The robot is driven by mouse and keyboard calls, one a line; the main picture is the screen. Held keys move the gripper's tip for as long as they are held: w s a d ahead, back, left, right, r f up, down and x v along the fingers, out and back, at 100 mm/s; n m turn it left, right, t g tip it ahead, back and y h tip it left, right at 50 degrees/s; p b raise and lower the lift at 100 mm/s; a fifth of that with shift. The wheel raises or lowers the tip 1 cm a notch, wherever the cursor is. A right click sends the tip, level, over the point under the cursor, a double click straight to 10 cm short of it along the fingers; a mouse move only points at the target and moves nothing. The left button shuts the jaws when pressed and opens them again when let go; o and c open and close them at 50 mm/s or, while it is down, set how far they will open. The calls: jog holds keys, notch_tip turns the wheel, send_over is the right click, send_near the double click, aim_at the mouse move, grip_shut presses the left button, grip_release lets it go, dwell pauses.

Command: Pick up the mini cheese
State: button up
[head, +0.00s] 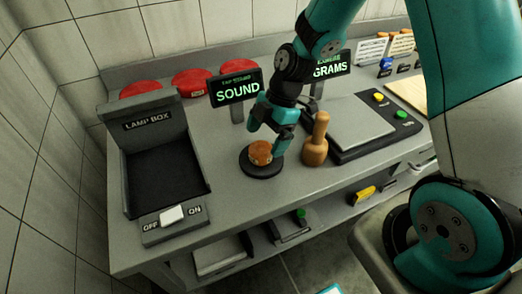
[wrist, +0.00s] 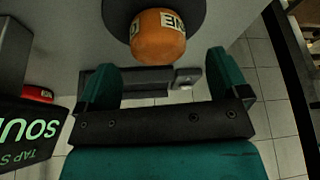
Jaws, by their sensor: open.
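The mini cheese (head: 261,153) is a small orange round piece on a round black pad (head: 262,168) on the grey counter. In the wrist view the mini cheese (wrist: 158,37) shows a pale label with dark letters, partly cut off, and lies beyond the fingertips. The black pad (wrist: 119,12) shows behind it. My gripper (head: 272,132) is just above and beside the cheese in the head view. In the wrist view my gripper (wrist: 165,75) is open, with teal fingers apart and nothing between them.
A wooden mallet (head: 315,142) stands close right of the pad. A scale-like device (head: 360,125) is further right. A "SOUND" sign (head: 237,90) stands behind, and the lamp box (head: 150,150) is at left. Red wheels (head: 194,82) line the back. Counter in front of the pad is clear.

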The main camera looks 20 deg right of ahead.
aim_at(261, 147)
jog(key=p+x, duration=0.1)
jog(key=x, duration=0.3)
jog(key=shift+a+f, duration=0.1)
jog(key=shift+f, duration=0.15)
jog(key=c, duration=1)
jog(key=shift+w+r, duration=0.1)
jog(key=shift+r, duration=0.05)
